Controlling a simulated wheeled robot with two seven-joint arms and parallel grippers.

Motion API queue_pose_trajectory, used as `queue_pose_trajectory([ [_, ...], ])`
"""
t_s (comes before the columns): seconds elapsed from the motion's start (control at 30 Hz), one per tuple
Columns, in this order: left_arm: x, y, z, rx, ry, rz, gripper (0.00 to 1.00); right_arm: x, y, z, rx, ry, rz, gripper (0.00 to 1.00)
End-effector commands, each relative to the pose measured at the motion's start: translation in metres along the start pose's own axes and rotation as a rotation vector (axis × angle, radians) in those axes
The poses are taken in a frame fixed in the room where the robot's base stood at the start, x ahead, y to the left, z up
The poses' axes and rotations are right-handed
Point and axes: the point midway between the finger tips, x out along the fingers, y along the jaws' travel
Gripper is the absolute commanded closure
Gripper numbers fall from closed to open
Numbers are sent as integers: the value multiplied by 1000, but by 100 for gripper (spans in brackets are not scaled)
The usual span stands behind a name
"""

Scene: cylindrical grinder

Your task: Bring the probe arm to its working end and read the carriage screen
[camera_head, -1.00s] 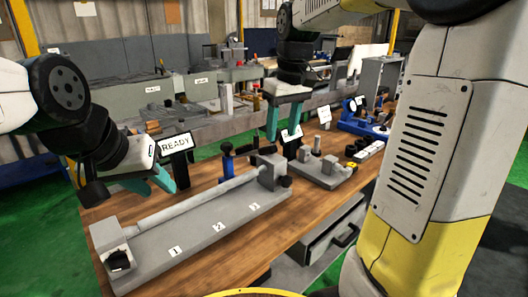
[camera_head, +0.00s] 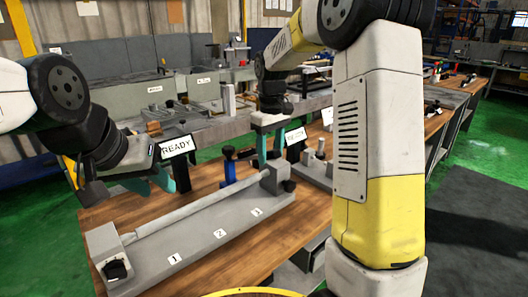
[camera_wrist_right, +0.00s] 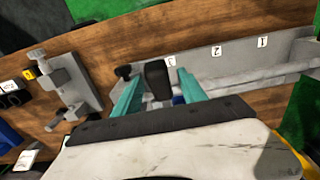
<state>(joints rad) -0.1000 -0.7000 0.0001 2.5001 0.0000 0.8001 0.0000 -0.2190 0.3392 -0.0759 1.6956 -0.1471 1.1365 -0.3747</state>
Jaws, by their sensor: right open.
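A grey bench fixture with a long bar lies on the wooden table, marked 1, 2 and 3; its base (camera_head: 195,240) shows in the head view. A blue post with a black top (camera_head: 229,168) stands behind the bar near mark 3; I cannot tell whether it is the probe arm. A screen reading READY (camera_head: 177,146) stands behind the fixture's left half. My right gripper (camera_head: 268,150) is open behind the bar's right end. In the right wrist view a black knob (camera_wrist_right: 157,78) appears between its teal fingers. My left gripper (camera_head: 160,182) is beside the READY screen; its opening is unclear.
A second sign (camera_head: 295,135) stands right of my right gripper. A smaller grey fixture (camera_wrist_right: 70,85) lies on the table beside the long one. A grey machine runs along the back. My right arm covers part of the table's right side.

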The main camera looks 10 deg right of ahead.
Motion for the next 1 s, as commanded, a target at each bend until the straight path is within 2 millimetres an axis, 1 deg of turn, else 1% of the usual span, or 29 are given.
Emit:
queue_pose_trajectory([
  [0.1, 0, 0, 0, 0, 0, 0, 64, 4, 0, 0, 1, 1, 0, 51],
  [0.3, 0, 0, 0, 0, 0, 0, 64, 4, 0, 0, 1, 1, 0, 51],
  [0.37, 0, 0, 0, 0, 0, 0, 64, 4, 0, 0, 1, 1, 0, 61],
  [0.4, 0, 0, 0, 0, 0, 0, 64, 4, 0, 0, 0, 1, 0, 69],
  [0.57, 0, 0, 0, 0, 0, 0, 64, 4, 0, 0, 0, 1, 0, 100],
  [1.0, 0, 0, 0, 0, 0, 0, 64, 4, 0, 0, 0, 2, 1, 100],
])
